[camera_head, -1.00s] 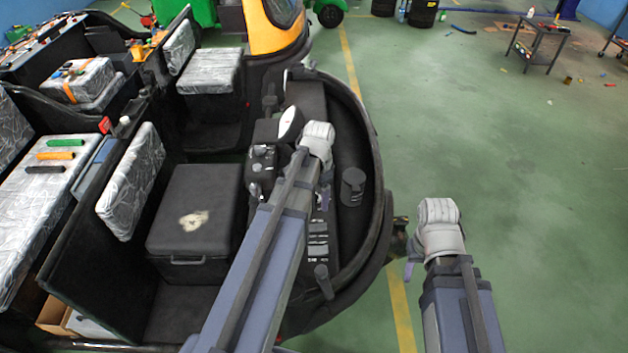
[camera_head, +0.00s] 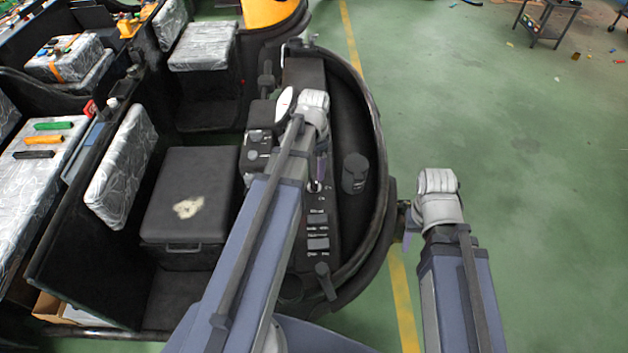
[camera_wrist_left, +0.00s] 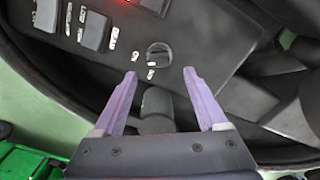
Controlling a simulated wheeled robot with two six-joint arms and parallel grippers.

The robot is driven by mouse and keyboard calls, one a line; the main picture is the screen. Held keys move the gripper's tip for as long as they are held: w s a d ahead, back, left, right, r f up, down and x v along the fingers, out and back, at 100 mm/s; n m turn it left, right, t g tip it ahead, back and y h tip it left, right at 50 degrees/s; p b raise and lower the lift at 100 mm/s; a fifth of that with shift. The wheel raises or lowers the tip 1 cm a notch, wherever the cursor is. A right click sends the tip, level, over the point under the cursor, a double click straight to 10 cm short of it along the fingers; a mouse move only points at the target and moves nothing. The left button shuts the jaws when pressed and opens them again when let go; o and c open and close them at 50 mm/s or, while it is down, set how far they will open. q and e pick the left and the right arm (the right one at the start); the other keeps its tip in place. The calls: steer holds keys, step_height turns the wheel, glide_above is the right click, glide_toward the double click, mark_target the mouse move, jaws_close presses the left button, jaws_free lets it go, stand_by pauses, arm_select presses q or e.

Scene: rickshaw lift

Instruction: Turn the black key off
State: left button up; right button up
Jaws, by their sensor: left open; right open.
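The black key (camera_wrist_left: 158,54) is a small dark round knob in a ring on the dark dashboard panel, with small white labels beside it in the left wrist view. My left gripper (camera_wrist_left: 160,73) is open and empty. Its two purple fingers point at the panel, with the tips just short of the key, one to each side. In the head view my left gripper (camera_head: 320,160) hangs over the dashboard, and its wrist hides part of the panel. My right gripper (camera_head: 407,238) is open and empty, over the green floor right of the vehicle.
A dark cylinder (camera_head: 354,173) stands on the dashboard; a dark cylinder (camera_wrist_left: 157,104) shows between my left fingers. Rocker switches (camera_head: 318,244) and a lever (camera_head: 325,280) lie nearer. The curved black front shell (camera_head: 378,150) bounds the right side.

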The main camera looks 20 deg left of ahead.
mark_target(314, 180)
arm_select(q)
step_height(314, 180, down, 6)
steer(key=b, duration=0.5)
steer(key=shift+s+f+b, duration=0.1)
steer(key=shift+f+b, duration=0.1)
steer(key=shift+b, duration=0.2)
jaws_close()
